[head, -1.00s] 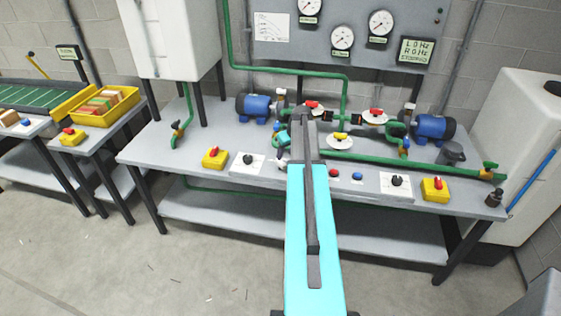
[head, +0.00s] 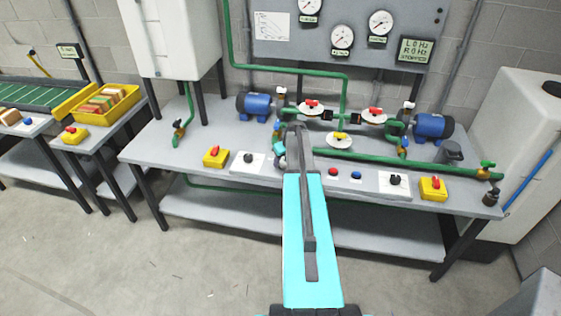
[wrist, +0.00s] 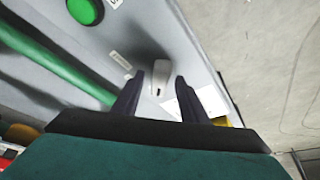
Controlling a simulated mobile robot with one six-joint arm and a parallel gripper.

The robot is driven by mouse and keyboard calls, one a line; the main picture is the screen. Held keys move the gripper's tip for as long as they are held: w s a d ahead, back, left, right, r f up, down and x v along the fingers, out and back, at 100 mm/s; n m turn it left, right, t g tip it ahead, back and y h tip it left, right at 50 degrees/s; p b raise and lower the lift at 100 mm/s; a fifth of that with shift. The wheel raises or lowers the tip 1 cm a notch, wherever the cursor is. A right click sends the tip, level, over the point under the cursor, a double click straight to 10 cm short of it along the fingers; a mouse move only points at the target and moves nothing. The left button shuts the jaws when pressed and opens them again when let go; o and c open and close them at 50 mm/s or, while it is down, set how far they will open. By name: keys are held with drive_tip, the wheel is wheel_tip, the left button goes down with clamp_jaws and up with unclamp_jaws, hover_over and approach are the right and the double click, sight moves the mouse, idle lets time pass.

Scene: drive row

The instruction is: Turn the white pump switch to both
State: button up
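In the wrist view, the white pump switch (wrist: 159,80) shows as a pale, rounded lever on the grey bench top, between the tips of my gripper (wrist: 158,78). Its dark fingers are apart, one on each side of the lever, with gaps visible. I cannot tell whether the fingertips are down at the lever's height. In the head view, my arm reaches over the front middle of the bench (head: 290,212) and hides most of the gripper and the switch.
Green pipes (head: 375,157), blue pumps (head: 433,127) and red-handled valves (head: 374,113) stand behind. A red button (head: 333,171), a blue button (head: 356,174), black knobs (head: 395,180) and yellow switch boxes (head: 433,188) line the bench front. A green button (wrist: 85,10) shows in the wrist view.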

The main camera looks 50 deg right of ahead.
drive_tip(key=shift+c, duration=0.3)
clamp_jaws()
drive_tip(key=shift+a+f, duration=0.1)
drive_tip(key=shift+a, duration=0.2)
drive_tip(key=shift+d, duration=0.15)
